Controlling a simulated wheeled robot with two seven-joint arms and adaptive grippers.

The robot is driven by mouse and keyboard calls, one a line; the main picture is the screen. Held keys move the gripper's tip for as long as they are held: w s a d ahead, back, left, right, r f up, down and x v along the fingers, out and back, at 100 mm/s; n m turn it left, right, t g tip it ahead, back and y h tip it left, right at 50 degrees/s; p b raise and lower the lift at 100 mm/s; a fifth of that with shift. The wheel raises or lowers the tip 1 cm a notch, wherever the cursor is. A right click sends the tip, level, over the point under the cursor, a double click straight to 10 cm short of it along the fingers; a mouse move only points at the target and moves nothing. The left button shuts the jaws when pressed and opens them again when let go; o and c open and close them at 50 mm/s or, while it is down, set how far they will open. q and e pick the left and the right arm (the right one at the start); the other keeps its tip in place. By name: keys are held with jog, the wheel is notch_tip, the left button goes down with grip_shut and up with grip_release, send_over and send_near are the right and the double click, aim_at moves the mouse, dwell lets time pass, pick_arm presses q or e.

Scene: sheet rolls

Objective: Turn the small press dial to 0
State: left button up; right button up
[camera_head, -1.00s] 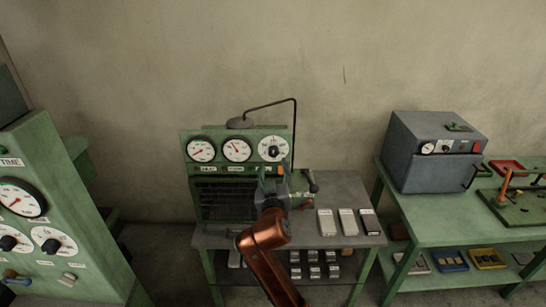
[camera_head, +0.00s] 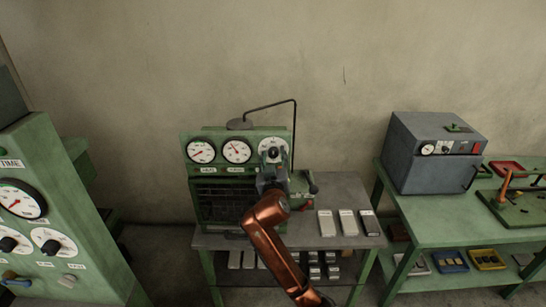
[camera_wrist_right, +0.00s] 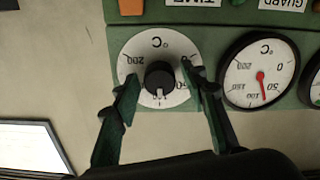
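The small press (camera_head: 225,201) is a green unit on the grey-topped table, with two round gauges and a white dial (camera_head: 272,144) in a row. In the right wrist view, upside down, the dial (camera_wrist_right: 145,44) has a black knob (camera_wrist_right: 160,77) at its centre. The knob's white mark appears to point towards 100. My right gripper (camera_head: 273,168) is in front of the dial. In the wrist view its open fingers (camera_wrist_right: 160,84) stand on either side of the knob, with visible gaps. The fingertips overlap part of the scale, and the 0 is not readable. My left gripper is not in view.
A temperature gauge (camera_wrist_right: 262,65) sits beside the dial. A lever (camera_head: 312,182) sticks out at the press's right side. Pale blocks (camera_head: 327,222) lie on the table. A larger green panel (camera_head: 75,210) stands left; a grey oven (camera_head: 425,150) stands right on a green bench.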

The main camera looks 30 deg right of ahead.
jog(key=c, duration=0.9)
jog(key=shift+r+n+p, duration=0.15)
jog(key=shift+n+p, duration=0.45)
jog(key=shift+p, duration=0.2)
jog(key=shift+c, duration=0.2)
jog(key=n+p, duration=1.4)
jog(key=p, duration=0.1)
jog(key=n+p, duration=0.3)
jog(key=n, duration=0.1)
jog(key=shift+p, duration=0.4)
jog(key=shift+n+p, duration=1.8)
jog(key=shift+n, duration=0.6)
jog(key=shift+f, duration=0.2)
jog(key=o, duration=1.2)
jog(key=shift+c, duration=0.2)
